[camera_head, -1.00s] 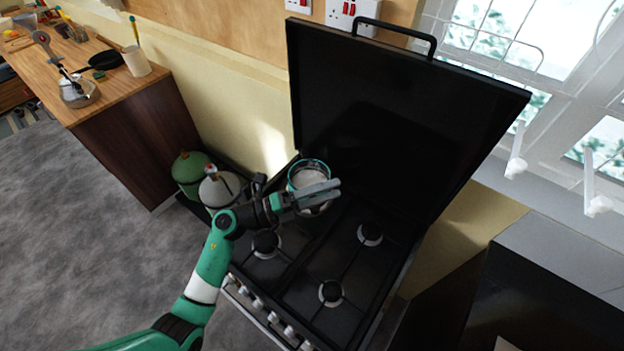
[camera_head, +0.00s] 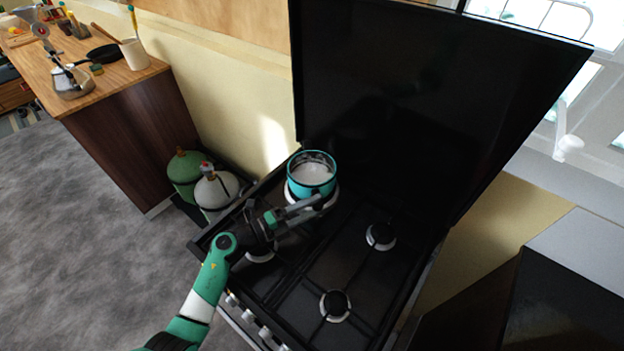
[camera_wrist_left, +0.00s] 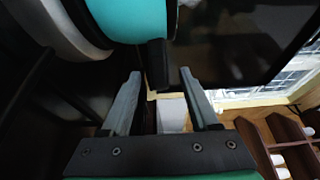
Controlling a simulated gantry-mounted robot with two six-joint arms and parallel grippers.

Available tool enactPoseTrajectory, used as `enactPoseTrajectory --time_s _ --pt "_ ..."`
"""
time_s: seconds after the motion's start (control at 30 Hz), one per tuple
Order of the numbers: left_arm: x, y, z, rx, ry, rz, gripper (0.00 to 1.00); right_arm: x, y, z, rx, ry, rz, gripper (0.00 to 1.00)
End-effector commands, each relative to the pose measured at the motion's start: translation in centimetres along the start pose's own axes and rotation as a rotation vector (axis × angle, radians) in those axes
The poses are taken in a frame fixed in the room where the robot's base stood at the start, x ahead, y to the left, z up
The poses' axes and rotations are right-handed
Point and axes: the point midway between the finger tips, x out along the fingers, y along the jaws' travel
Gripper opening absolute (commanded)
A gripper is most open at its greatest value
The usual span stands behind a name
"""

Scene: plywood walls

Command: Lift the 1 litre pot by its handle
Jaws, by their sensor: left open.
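The turquoise pot (camera_head: 312,187) with a pale inside stands upright on the back left burner of the stove. In the left wrist view the pot (camera_wrist_left: 125,18) is at the top, with its dark handle (camera_wrist_left: 157,62) pointing towards my gripper. My left gripper (camera_head: 320,203) is just in front of the pot in the head view. It is open, and in the left wrist view its fingertips (camera_wrist_left: 158,76) lie either side of the handle's end, with visible gaps. The handle is hard to make out in the head view. My right gripper is not in view.
The stove's raised black lid (camera_head: 400,110) stands behind the pot. Other burners (camera_head: 335,305) are empty. Green and white gas bottles (camera_head: 215,192) stand left of the stove. A wooden counter (camera_head: 115,90) with kitchenware is farther left.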

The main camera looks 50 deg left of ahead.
Motion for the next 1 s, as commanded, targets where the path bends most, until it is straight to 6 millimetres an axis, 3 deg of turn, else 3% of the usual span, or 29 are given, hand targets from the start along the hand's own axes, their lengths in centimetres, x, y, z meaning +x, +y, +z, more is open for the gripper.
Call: enactPoseTrajectory --time_s 0.13,0.4,0.63,1.0 --pt "0.9 0.2 0.1 0.003 0.001 -0.002 0.61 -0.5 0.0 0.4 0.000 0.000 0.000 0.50" --pt "5.0 0.2 0.4 0.001 0.001 -0.001 0.61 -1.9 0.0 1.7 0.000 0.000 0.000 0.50" --pt "5.2 0.0 0.4 0.001 0.000 -0.001 0.61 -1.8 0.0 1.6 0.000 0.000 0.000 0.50" --pt "5.2 0.0 0.4 0.001 0.000 -0.001 0.00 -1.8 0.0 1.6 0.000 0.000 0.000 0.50"
